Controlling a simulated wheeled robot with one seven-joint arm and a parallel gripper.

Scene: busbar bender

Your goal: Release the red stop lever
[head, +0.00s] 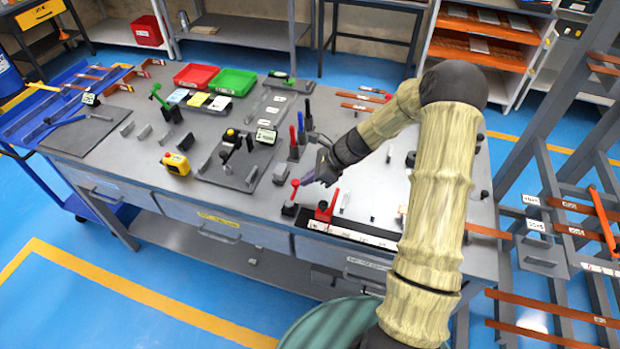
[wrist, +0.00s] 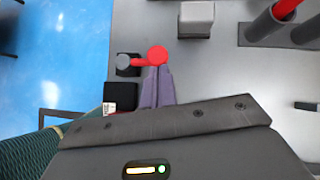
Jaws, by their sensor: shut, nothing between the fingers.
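A red lever (head: 295,187) with a round red knob stands on a small dark base (head: 290,209) near the front edge of the bench. In the wrist view its red knob and short red arm (wrist: 157,55) reach right from a round grey pivot. My gripper (head: 305,181) is shut and empty, just right of the knob in the head view. In the wrist view the purple fingertips (wrist: 157,72) are together, right at the knob; whether they touch it I cannot tell. A second red lever-like piece (head: 327,208) stands to the right, on a dark strip.
A grey block (head: 281,174) stands just behind the lever, and it also shows in the wrist view (wrist: 197,18). Upright posts with red and blue tops (head: 293,140) stand further back. A yellow box with a red button (head: 175,163) lies to the left.

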